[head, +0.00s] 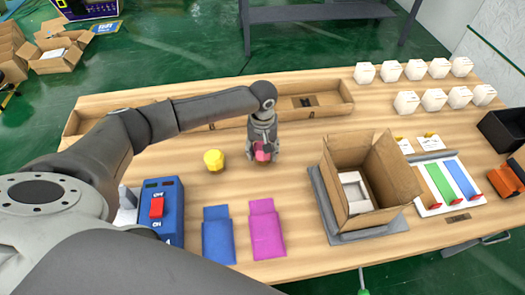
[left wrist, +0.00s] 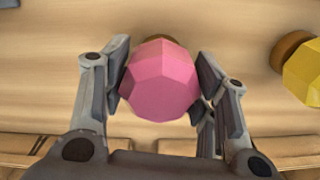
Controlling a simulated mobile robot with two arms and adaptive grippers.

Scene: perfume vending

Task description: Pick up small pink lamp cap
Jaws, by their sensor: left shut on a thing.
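The small pink lamp cap (left wrist: 160,80) is faceted and sits between the two fingers of my left gripper (left wrist: 161,85) in the left wrist view. The finger pads press on it from both sides. In the head view the pink cap (head: 262,153) shows under my left gripper (head: 263,150), near the middle of the table, partly covered by the fingers. A brown rounded piece shows just behind the cap in the left wrist view. I cannot tell whether the cap touches the table. My right gripper is not in view.
A yellow faceted cap (head: 214,160) stands left of my gripper, also in the left wrist view (left wrist: 304,72). An open cardboard box (head: 394,180) stands to the right. Blue (head: 218,240) and magenta (head: 266,232) pouches lie in front. A blue switch box (head: 168,215) is left. Several white pieces stand at the back right.

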